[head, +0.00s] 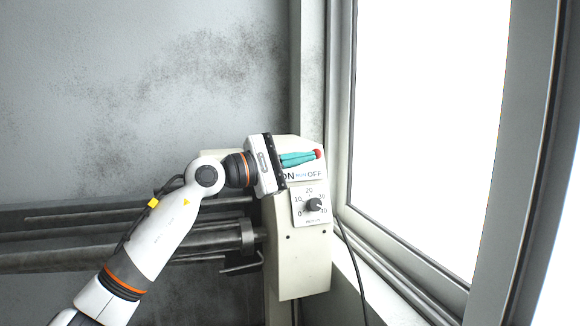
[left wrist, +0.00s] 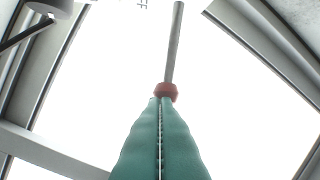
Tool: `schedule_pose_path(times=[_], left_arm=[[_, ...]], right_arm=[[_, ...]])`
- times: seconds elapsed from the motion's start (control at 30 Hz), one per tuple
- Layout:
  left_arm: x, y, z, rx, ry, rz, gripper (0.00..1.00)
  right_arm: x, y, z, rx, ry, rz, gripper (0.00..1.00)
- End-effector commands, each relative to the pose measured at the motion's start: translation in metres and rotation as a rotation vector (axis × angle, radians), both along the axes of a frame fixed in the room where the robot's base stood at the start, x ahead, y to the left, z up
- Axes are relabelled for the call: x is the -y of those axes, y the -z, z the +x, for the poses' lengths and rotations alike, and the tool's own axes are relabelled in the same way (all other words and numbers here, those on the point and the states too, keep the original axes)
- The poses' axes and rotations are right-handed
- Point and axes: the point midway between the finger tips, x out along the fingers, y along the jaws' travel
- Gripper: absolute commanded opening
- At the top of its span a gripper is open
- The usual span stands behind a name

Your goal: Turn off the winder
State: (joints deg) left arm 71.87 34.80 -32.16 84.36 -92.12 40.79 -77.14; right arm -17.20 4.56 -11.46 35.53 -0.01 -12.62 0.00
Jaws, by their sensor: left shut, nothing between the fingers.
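The winder is a cream cabinet (head: 300,262) with a label (head: 302,175) reading ON, RUN, OFF from left to right. A red knob (head: 318,154) shows just above the OFF end of the label. In the left wrist view the red knob (left wrist: 166,92) sits on a grey metal rod (left wrist: 175,40). My left gripper (head: 314,157) is shut and empty, its teal fingers pointing right across the cabinet's top. Its fingertips (left wrist: 162,99) are at the red knob; I cannot tell whether they touch. The gripper hides the area left of the knob.
A black dial (head: 314,205) on a scale plate sits below the label. Dark horizontal rollers (head: 130,225) run left from the cabinet. A bright window (head: 430,110) with a grey frame is close on the right. A black cable (head: 353,250) hangs beside the cabinet.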

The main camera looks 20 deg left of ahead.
Motion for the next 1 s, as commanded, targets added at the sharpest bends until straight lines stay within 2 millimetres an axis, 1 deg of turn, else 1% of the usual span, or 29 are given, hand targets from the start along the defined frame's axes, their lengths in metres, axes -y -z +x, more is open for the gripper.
schedule_pose_path(times=[0.2, 0.4, 0.63, 1.0], left_arm=[[0.017, -0.002, 0.006, 0.002, 0.0, 0.0, 0.0], [0.027, -0.002, 0.012, 0.0, 0.0, -0.002, 0.0], [0.033, -0.002, 0.016, -0.001, -0.001, 0.0, 0.0], [0.035, -0.002, 0.018, 0.0, -0.001, 0.0, 0.0]], right_arm=[[0.0, 0.007, 0.0, 0.0, 0.0, 0.0, 0.36], [0.0, 0.009, 0.0, 0.0, 0.0, 0.0, 0.36], [0.0, 0.011, 0.0, 0.0, 0.0, 0.0, 0.36], [0.0, 0.011, 0.0, 0.0, 0.0, 0.0, 0.36]])
